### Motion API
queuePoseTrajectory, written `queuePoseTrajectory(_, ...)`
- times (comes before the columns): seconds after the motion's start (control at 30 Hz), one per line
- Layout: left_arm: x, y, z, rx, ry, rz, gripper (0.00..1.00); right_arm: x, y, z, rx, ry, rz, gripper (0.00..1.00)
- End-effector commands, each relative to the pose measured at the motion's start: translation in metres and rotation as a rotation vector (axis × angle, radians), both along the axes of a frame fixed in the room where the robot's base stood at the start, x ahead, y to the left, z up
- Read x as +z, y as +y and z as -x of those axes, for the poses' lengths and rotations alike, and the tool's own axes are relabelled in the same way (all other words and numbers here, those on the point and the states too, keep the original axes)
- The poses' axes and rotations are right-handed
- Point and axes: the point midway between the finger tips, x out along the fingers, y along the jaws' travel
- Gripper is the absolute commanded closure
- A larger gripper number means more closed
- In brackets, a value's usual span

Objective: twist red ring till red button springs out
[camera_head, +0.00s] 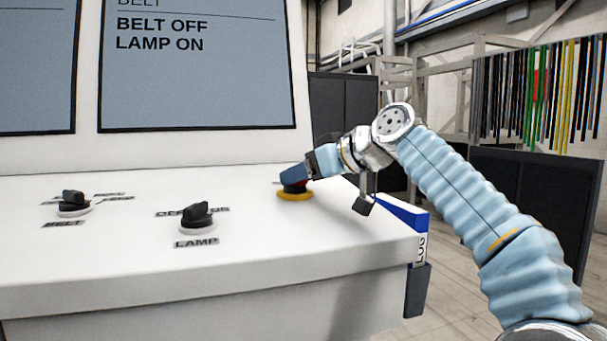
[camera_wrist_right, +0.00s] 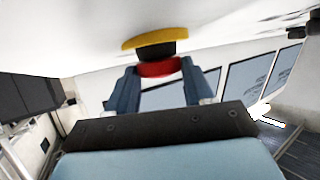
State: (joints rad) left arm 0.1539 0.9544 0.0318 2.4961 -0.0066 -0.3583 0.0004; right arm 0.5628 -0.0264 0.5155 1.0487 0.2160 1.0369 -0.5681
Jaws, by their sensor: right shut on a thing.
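The red button (camera_wrist_right: 158,68) stands on a yellow base (camera_head: 296,196) at the right end of the white console top. The yellow base also shows in the right wrist view (camera_wrist_right: 155,38), with a black collar between it and the red part. My right gripper (camera_head: 294,178) is shut on the red part, with one blue finger on each side of it in the wrist view. Whether the button is in or out cannot be told, as the fingers cover most of it in the head view. My left gripper is not in view.
A black BELT knob (camera_head: 73,202) and a black LAMP knob (camera_head: 197,216) stand on the console (camera_head: 130,252) left of my gripper. A screen (camera_head: 200,75) reading BELT OFF, LAMP ON rises behind. A blue-and-white holder (camera_head: 418,222) hangs on the console's right side.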

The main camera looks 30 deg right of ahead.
Motion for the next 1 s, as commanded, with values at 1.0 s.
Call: queuePoseTrajectory(1.0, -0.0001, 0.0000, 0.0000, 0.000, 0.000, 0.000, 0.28, -0.0009, 0.0104, 0.0007, -0.466, 0.002, 0.000, 0.79)
